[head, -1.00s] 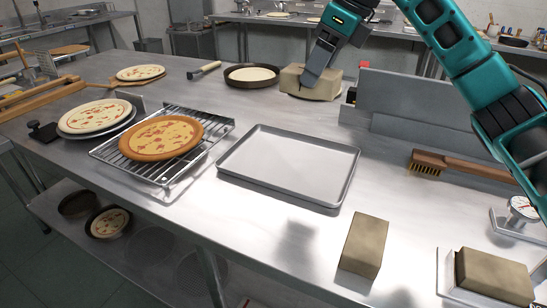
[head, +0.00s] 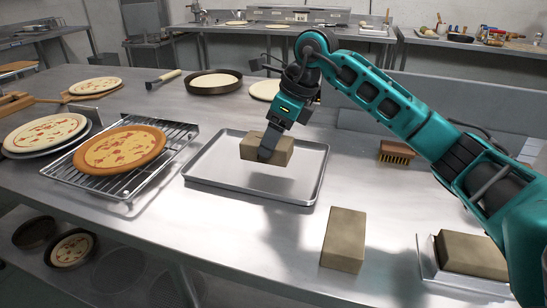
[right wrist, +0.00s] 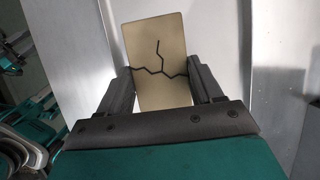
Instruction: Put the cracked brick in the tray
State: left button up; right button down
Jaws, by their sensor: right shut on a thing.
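The cracked brick (head: 281,151) is a tan block; its dark branching crack shows in the right wrist view (right wrist: 160,58). My right gripper (head: 268,152) is shut on it, with one finger on each side in the right wrist view (right wrist: 160,88). The brick is over the grey metal tray (head: 222,180), above its back right part. The tray looks otherwise empty. I cannot tell how far the brick is above the tray floor. My left gripper is not in view.
An upright brick (head: 343,240) stands right of the tray's front corner. Another brick (head: 470,254) lies in a small metal holder at the right. A pizza (head: 119,148) on a wire rack (head: 178,142) is left of the tray. A brush (head: 397,152) lies at the back right.

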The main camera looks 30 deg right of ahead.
aim_at(273, 155)
notch_tip(273, 155, down, 4)
jog(key=shift+r+b, duration=0.1)
jog(key=shift+b, duration=0.25)
jog(key=shift+f, duration=0.3)
jog(key=shift+f, duration=0.15)
jog(key=shift+c, duration=0.8)
grip_release()
